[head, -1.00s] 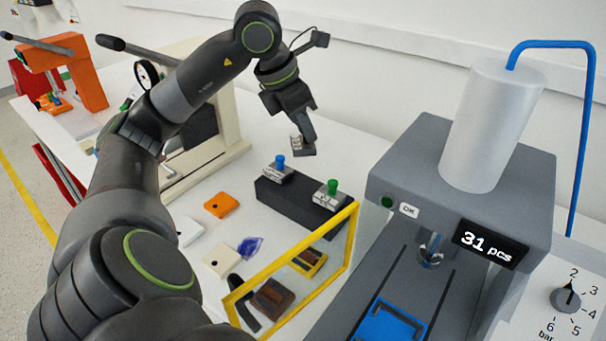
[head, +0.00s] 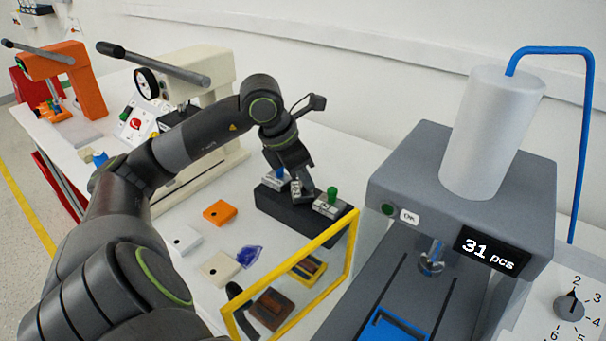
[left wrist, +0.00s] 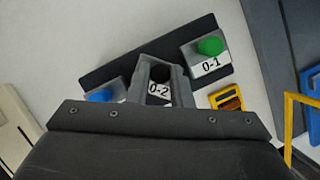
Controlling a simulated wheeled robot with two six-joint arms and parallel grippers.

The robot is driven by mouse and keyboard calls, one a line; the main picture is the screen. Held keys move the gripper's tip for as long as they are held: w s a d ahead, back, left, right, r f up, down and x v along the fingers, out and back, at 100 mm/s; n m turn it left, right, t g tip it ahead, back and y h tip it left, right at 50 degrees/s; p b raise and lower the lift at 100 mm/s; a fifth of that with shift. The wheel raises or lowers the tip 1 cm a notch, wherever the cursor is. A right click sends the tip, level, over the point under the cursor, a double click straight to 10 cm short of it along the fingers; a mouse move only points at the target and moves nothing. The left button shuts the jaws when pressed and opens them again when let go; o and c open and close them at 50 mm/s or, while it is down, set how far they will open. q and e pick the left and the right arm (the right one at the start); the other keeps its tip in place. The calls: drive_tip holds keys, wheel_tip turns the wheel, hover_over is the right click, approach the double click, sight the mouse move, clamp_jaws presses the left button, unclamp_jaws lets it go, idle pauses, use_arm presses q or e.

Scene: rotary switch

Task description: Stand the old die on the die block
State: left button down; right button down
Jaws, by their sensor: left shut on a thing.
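The dark die block (head: 282,213) also shows in the left wrist view (left wrist: 130,57). The gripper is over its middle, between a blue-knobbed die (left wrist: 106,95) and a green-knobbed die (left wrist: 209,58) marked 0-1. I cannot tell whether the held die touches the block. My right gripper is out of view.
Orange (head: 219,212) and white plates (head: 219,269) and a blue crumpled piece (head: 249,256) lie in front. A cream press (head: 205,75) stands behind left.

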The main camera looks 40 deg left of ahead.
use_arm(q)
drive_tip(key=shift+f, duration=0.1)
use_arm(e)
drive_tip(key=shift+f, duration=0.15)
use_arm(q)
drive_tip(key=c, duration=1.3)
unclamp_jaws()
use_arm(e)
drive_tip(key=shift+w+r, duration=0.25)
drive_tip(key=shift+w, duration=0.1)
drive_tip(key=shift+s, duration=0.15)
use_arm(q)
drive_tip(key=shift+r, duration=0.25)
drive_tip(key=shift+s+a+r, duration=0.1)
drive_tip(key=shift+a+r, duration=0.05)
drive_tip(key=shift+r, duration=0.2)
drive_tip(key=b+v, duration=0.2)
drive_tip(key=v, duration=0.9)
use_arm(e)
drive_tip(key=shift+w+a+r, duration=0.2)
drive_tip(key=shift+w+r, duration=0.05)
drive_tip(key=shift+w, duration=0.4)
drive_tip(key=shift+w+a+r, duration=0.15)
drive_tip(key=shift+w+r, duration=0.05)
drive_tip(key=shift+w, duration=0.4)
